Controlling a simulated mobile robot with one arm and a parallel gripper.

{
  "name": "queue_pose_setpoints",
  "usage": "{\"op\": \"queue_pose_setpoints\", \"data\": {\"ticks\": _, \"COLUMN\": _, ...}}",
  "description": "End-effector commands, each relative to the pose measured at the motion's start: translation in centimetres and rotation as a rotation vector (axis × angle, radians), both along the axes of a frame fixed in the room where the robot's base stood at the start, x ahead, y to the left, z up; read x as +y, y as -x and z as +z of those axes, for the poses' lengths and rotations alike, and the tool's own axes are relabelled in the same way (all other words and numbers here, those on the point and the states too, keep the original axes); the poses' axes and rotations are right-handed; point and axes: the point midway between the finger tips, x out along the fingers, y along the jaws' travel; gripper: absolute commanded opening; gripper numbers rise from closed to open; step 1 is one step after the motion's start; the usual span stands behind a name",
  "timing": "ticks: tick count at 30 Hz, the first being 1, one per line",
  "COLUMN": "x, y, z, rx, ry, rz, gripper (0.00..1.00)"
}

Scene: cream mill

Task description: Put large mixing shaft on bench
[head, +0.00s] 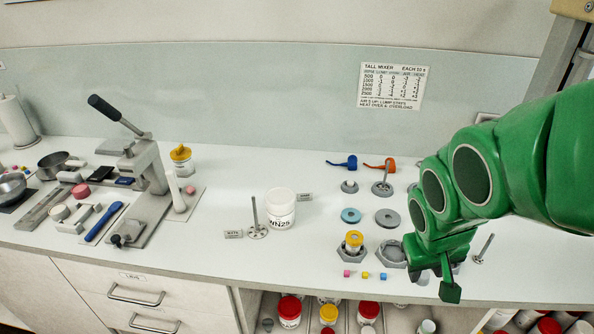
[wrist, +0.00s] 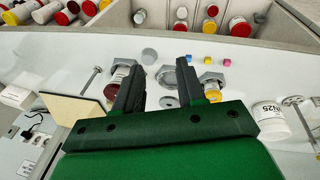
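Three metal shafts with disc feet show in the head view; I cannot tell which is the large mixing shaft. One shaft (head: 254,218) stands left of the white NN25 jar (head: 281,210). Another shaft (head: 384,180) is at the back of the bench, and a third, tilted shaft (head: 484,248) lies right of my arm. In the wrist view, one shaft (wrist: 90,81) is left of my gripper (wrist: 159,67) and another (wrist: 301,117) is far right, beside the jar. My gripper's dark fingers are apart with nothing held between them, over the bench (head: 330,240).
Grey hexagonal holders (head: 391,253) and a yellow-lidded jar (head: 353,240) are close left of my gripper. A press (head: 145,170) stands left. Shelves with jars are below the front edge. The bench middle is fairly clear.

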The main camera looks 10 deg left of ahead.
Motion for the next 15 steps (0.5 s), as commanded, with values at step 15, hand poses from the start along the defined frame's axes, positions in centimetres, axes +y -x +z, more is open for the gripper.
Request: {"op": "queue_pose_setpoints", "data": {"ticks": 15, "x": 9.7, "y": -18.4, "z": -2.3, "rx": -0.424, "ry": -0.129, "rz": 0.463, "gripper": 0.40}}
